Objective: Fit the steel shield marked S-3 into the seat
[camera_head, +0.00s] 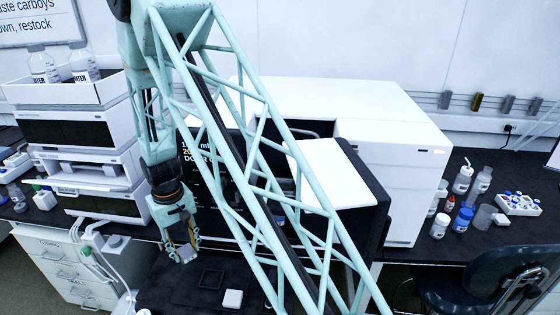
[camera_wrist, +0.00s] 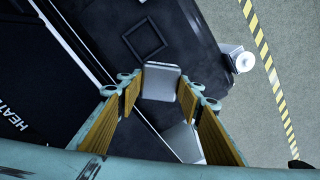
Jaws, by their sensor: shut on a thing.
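My gripper (camera_head: 186,246) hangs at the left end of the dark work surface in the head view. In the wrist view, its two fingers (camera_wrist: 160,96) with tan pads are shut on a small grey steel piece, the shield (camera_wrist: 161,82). Its tip shows between the fingertips, and no S-3 marking is legible. The seat, a dark square frame (camera_head: 211,279), lies flat to the right and front of my gripper. It also shows ahead of the fingers in the wrist view (camera_wrist: 145,40). The shield is apart from the seat, which looks empty.
A white square block (camera_head: 233,299) lies right and front of the seat. White instruments (camera_head: 84,148) stand at the left, and a large white one (camera_head: 390,140) stands behind. Bottles (camera_head: 463,220) and a vial rack (camera_head: 518,204) are at the right. A chair (camera_head: 500,275) is at front right.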

